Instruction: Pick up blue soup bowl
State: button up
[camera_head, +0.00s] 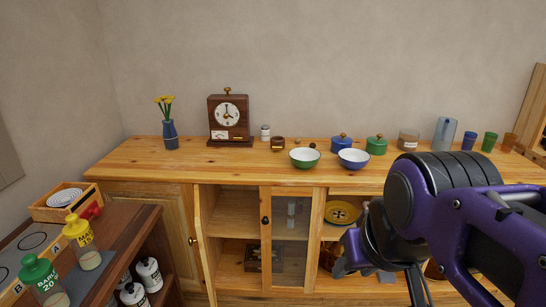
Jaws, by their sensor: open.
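The blue soup bowl (353,160), blue outside and pale inside, stands upright on the wooden sideboard top, near its front edge. A similar green bowl (304,158) stands just left of it. My gripper (385,277) is at the lower right, below and in front of the sideboard top, apart from the bowl. It points downward, open, with nothing seen between its fingers. My purple arm covers the right part of the sideboard front.
Behind the bowls stand a blue lidded pot (341,144) and a green lidded pot (376,145). A wooden clock (229,119) and a vase (170,135) stand further left. The sideboard's door (206,240) is open. A dark shelf unit (128,232) with bottles is at the lower left.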

aim_at(353, 159)
jog(key=i+l+u, duration=0.15)
jog(key=l+u, duration=0.2)
jog(key=i+l+u, duration=0.1)
jog(key=l+u, duration=0.25)
jog(key=i+l+u, duration=0.1)
jog(key=l, duration=0.3)
jog(key=l+u, duration=0.1)
jog(key=l, duration=0.25)
jog(key=i, duration=0.05)
